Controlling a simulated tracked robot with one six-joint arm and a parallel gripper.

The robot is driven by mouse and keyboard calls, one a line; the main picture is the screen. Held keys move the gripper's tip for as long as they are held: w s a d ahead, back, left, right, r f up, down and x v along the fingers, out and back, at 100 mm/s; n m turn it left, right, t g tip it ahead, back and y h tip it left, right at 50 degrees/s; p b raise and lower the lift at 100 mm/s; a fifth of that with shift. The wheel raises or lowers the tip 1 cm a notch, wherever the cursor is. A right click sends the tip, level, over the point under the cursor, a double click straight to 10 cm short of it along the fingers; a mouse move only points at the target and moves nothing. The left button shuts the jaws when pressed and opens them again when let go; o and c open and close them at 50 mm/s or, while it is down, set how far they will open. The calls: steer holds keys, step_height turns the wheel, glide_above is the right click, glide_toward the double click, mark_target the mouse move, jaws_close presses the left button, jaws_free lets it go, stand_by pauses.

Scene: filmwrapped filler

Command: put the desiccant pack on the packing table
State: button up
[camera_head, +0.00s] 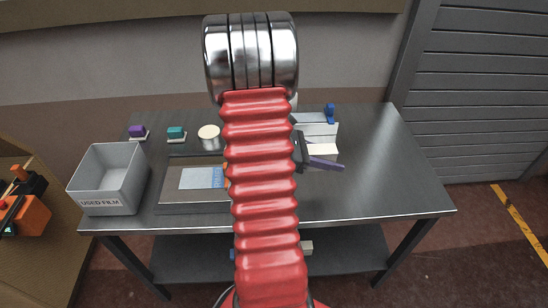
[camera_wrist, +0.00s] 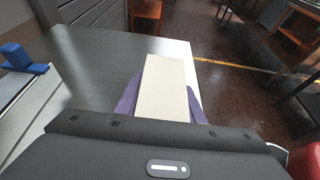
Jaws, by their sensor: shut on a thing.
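The cream, block-like desiccant pack (camera_wrist: 165,88) sits between the purple fingers of my gripper (camera_wrist: 162,104) in the wrist view. My gripper is shut on it. In the head view the pack (camera_head: 323,149) shows just right of my red arm, beside a purple finger of my gripper (camera_head: 322,158). The dark grey packing table (camera_head: 385,155) lies below them; it also fills the left of the wrist view (camera_wrist: 105,68). I cannot tell how high the pack is above the tabletop. My arm hides the middle of the table.
A grey bin marked USED FILM (camera_head: 108,175) stands at the table's left. Purple (camera_head: 137,130), teal (camera_head: 176,132) and round cream (camera_head: 209,131) items sit behind. A blue-topped pale unit (camera_head: 315,129) stands behind the gripper. The table's right is clear.

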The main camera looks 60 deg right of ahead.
steer(key=shift+s, duration=0.15)
glide_above(326, 187)
steer(key=shift+f, duration=2.9)
steer(key=shift+f, duration=2.1)
steer(key=o, duration=1.2)
steer(key=shift+f, duration=0.1)
steer(key=v, duration=1.2)
